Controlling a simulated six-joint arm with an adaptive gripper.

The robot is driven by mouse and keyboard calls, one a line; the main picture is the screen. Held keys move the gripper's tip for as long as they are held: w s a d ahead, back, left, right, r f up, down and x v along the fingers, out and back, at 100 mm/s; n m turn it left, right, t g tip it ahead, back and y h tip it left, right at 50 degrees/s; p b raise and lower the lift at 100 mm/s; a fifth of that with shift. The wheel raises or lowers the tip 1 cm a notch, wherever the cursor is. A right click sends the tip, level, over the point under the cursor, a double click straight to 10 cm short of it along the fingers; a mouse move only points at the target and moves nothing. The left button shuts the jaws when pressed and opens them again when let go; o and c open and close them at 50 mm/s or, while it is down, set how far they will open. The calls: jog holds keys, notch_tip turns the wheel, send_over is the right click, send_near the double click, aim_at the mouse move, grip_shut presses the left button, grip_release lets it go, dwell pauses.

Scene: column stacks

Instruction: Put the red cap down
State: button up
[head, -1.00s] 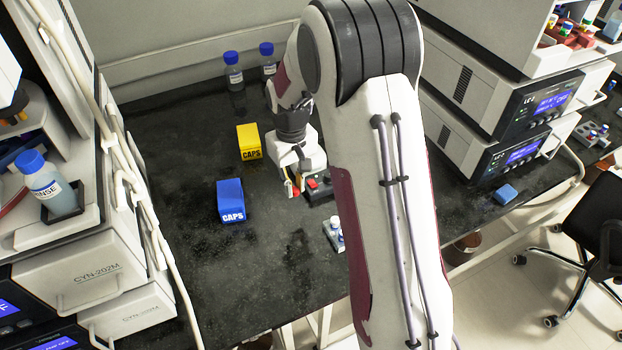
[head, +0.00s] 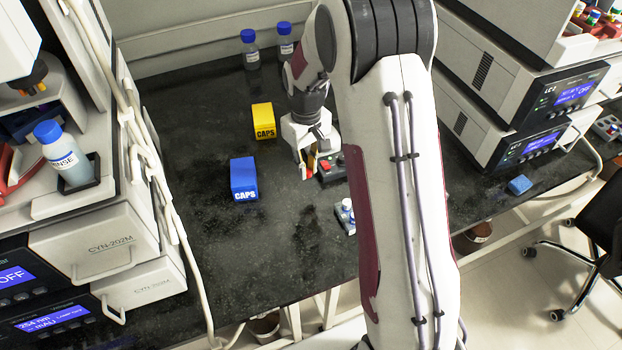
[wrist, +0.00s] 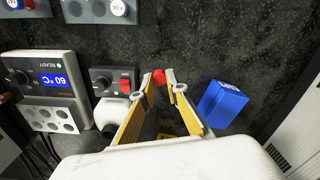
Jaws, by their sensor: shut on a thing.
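The red cap (wrist: 160,77) is pinched between the fingertips of my gripper (wrist: 159,81) in the wrist view, over the dark bench. In the head view my gripper (head: 308,174) hangs to the right of the blue CAPS box (head: 244,180), beside a small device with a red switch (head: 331,167). The blue box also shows right of the fingers in the wrist view (wrist: 222,103). How high the cap is above the bench is hard to tell.
A yellow CAPS box (head: 263,121) stands behind the blue one. Two blue-capped bottles (head: 250,50) stand at the back. A rack with vials (head: 346,215) is near the front edge. A heater with a 60 °C display (wrist: 50,80) is left in the wrist view. Bench left of the blue box is clear.

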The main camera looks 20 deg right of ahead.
aim_at(307, 193)
jog(key=shift+f, duration=2)
jog(key=shift+f, duration=0.1)
jog(key=shift+f, duration=1.75)
jog(key=shift+f, duration=0.15)
jog(key=o, duration=0.7)
jog(key=shift+c, duration=0.2)
notch_tip(307, 193, up, 11)
jog(key=shift+r, duration=0.65)
